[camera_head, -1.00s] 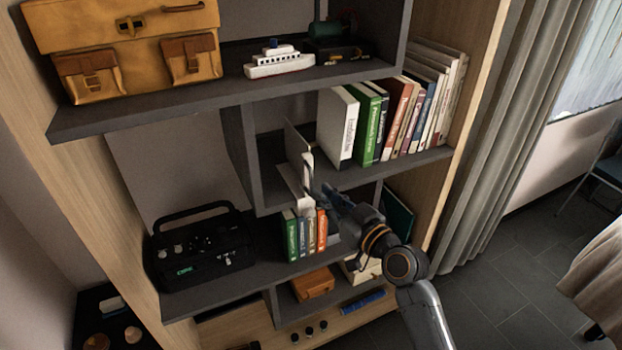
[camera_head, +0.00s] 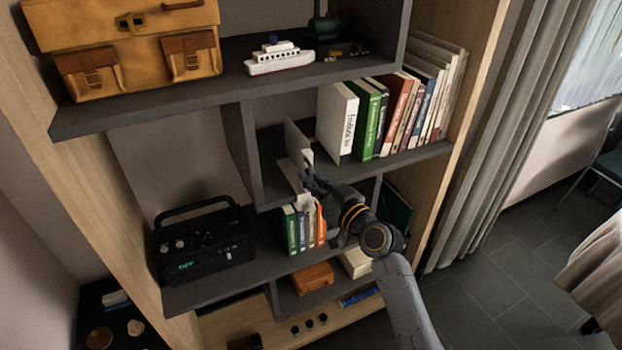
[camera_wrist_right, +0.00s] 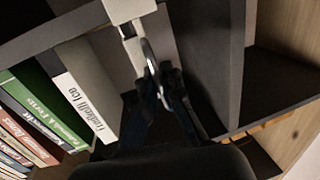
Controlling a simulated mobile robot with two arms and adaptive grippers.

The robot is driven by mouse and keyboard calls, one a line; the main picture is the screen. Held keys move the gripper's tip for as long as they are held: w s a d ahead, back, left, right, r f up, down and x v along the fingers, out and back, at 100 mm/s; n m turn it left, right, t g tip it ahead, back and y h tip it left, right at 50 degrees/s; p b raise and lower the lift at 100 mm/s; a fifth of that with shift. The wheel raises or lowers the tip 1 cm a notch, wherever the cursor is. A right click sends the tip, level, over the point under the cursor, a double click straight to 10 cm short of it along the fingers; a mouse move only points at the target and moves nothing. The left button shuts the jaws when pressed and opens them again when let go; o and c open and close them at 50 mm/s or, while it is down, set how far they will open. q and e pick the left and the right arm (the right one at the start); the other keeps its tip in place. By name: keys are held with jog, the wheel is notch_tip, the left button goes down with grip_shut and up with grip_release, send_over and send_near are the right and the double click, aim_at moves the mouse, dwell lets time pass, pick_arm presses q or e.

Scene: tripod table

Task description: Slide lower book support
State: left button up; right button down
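The pale book support (camera_head: 297,143) stands on the middle shelf (camera_head: 408,162), left of the white book (camera_head: 337,122), with a gap between them. Its white lower part hangs at the shelf's front edge. My right gripper (camera_head: 308,180) is at this lower part, in front of the shelf edge. In the right wrist view the support's white end (camera_wrist_right: 128,10) is at the top, beyond the fingers (camera_wrist_right: 160,88). The fingers are dark and close together; whether they grip the support is unclear. My left gripper is not in view.
Several books (camera_head: 398,115) stand right of the support. Small books (camera_head: 303,228) stand on the shelf below, just under my right gripper. A black radio (camera_head: 205,248) is at the lower left. A shelf divider (camera_head: 243,155) rises left of the support.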

jog(key=shift+w+d+f, duration=0.1)
jog(key=w+d+b, duration=0.5)
jog(key=d+b, duration=0.6)
jog(key=d, duration=0.1)
jog(key=shift+w, duration=0.25)
jog(key=shift+f, duration=0.1)
jog(key=c, duration=1.8)
grip_release()
jog(key=shift+s+r, duration=0.15)
jog(key=shift+r, duration=0.05)
jog(key=v, duration=1.2)
